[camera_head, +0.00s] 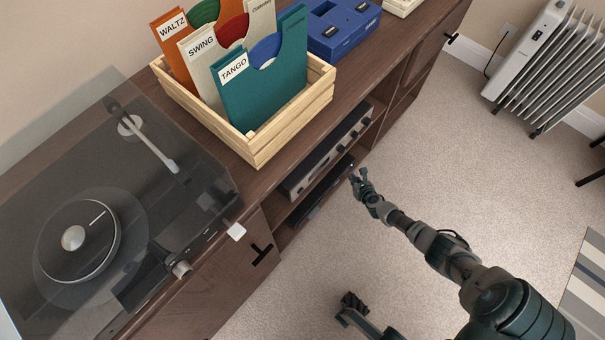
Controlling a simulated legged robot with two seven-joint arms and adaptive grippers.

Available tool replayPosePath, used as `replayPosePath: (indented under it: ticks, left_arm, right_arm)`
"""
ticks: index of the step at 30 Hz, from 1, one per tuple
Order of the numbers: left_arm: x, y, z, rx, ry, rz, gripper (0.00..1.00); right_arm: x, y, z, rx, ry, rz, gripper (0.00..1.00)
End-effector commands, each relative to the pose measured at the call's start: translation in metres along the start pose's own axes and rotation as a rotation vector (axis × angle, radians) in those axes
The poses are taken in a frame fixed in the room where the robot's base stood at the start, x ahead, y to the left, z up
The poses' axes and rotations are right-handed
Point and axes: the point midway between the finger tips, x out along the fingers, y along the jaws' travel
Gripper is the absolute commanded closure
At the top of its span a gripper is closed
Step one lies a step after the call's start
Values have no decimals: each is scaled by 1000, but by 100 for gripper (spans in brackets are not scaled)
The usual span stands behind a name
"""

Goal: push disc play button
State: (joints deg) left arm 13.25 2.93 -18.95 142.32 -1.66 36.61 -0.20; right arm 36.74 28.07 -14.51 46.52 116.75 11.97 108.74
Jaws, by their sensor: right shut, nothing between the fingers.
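A low black disc player (322,195) sits in the open shelf of the brown cabinet, under a silver amplifier (326,152). A small bluish light shows at its right end, beside my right fingertips. The play button itself is too small to make out. My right gripper (357,177) is shut and empty, right at the front of the player's right end. I cannot tell whether it touches the player. What looks like my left gripper (350,303) is low at the bottom middle, apart from the cabinet, its fingers unclear.
A turntable with a clear lid (75,240) stands on the cabinet top at left. A wooden crate (258,150) of labelled record sleeves and a blue box (343,28) stand behind it. A white radiator (545,62) is at the upper right. The carpet (440,150) is clear.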

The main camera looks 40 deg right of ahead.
Motion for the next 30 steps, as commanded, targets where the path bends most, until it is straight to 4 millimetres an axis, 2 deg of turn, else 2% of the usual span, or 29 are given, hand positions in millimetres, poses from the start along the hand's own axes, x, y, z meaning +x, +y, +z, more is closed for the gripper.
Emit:
replayPosePath:
  ticks: [30]
  left_arm:
    - [2,0,-2,0,3,1,60]
  right_arm:
    - [5,5,7,1,1,0,100]
